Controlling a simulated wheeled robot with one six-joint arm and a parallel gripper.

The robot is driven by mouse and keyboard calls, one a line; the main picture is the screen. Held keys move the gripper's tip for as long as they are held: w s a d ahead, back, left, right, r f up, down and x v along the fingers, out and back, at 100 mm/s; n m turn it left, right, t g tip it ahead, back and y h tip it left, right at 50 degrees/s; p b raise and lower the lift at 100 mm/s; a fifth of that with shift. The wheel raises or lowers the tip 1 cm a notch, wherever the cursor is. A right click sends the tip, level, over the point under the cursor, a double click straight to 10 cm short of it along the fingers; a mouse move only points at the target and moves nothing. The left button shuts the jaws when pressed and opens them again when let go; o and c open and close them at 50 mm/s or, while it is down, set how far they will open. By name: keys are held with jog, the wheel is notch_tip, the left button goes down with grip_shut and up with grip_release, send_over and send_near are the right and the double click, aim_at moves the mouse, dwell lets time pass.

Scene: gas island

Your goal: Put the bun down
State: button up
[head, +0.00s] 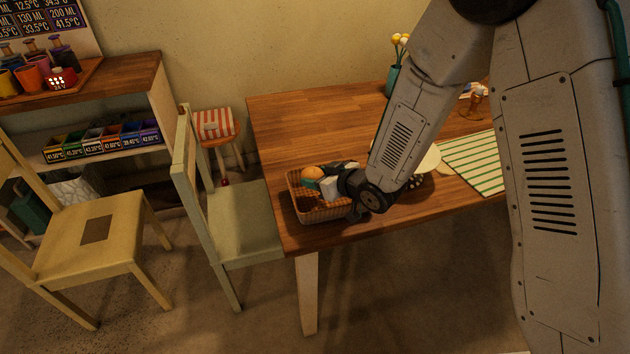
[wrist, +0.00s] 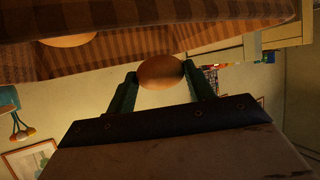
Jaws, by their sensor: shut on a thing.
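My gripper (head: 316,184) is shut on a round orange-brown bun (head: 312,173), held between its green fingers. In the wrist view, the bun (wrist: 161,71) sits between the two fingertips (wrist: 160,80). The wicker basket (head: 318,215) stands at the table's near left corner, and the bun appears over it. The basket's checked lining (wrist: 130,45) fills the top of the wrist view. Part of another bun (wrist: 68,40) shows there. My gripper and arm hide part of the basket in the head view. I cannot tell whether the held bun touches anything below.
The wooden table (head: 300,115) is clear behind the basket. A striped green cloth (head: 475,160) lies to the right, and a teal vase (head: 391,80) with flowers stands at the back. A pale chair (head: 240,225) stands close to the table's left side.

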jog(key=f, duration=0.1)
jog(key=w+f, duration=0.1)
jog(key=f, duration=0.1)
jog(key=shift+a+f, duration=0.1)
jog(key=shift+f, duration=0.2)
jog(key=shift+s+f, duration=0.1)
jog(key=shift+f, duration=0.55)
jog(key=o, duration=1)
jog(key=shift+f, duration=0.1)
jog(key=shift+c, duration=0.2)
jog(key=shift+r, duration=0.4)
jog(key=v, duration=1.2)
jog(key=shift+r, duration=0.35)
